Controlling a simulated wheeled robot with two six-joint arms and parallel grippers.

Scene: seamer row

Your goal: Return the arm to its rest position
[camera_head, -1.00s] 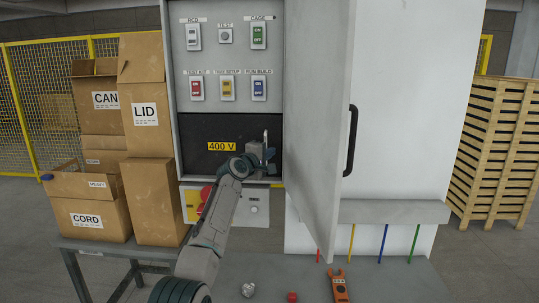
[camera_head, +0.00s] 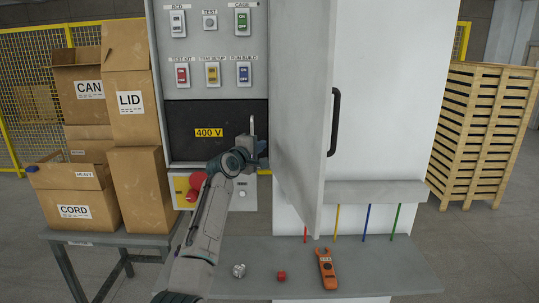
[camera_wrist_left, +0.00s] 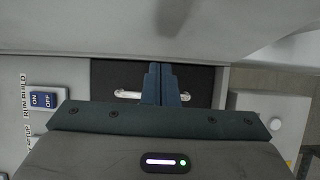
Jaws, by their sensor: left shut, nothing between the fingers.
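My left arm reaches up from the bottom of the head view to the open electrical cabinet. Its gripper (camera_head: 258,150) is in front of the right part of the black 400 V panel (camera_head: 185,148), close to the open door's inner side. In the left wrist view the two dark blue fingers (camera_wrist_left: 160,84) are together with nothing between them. A pale bar (camera_wrist_left: 128,94) shows on both sides of the fingers against the dark panel; I cannot tell whether they touch it. My right gripper is not in view.
The open grey cabinet door (camera_head: 300,95) stands just right of the gripper. A shelf (camera_head: 385,270) below holds an orange tool (camera_head: 326,270), a red piece (camera_head: 281,276) and a silver piece (camera_head: 239,270). Cardboard boxes (camera_head: 130,105) are at left, a wooden crate stack (camera_head: 485,135) at right.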

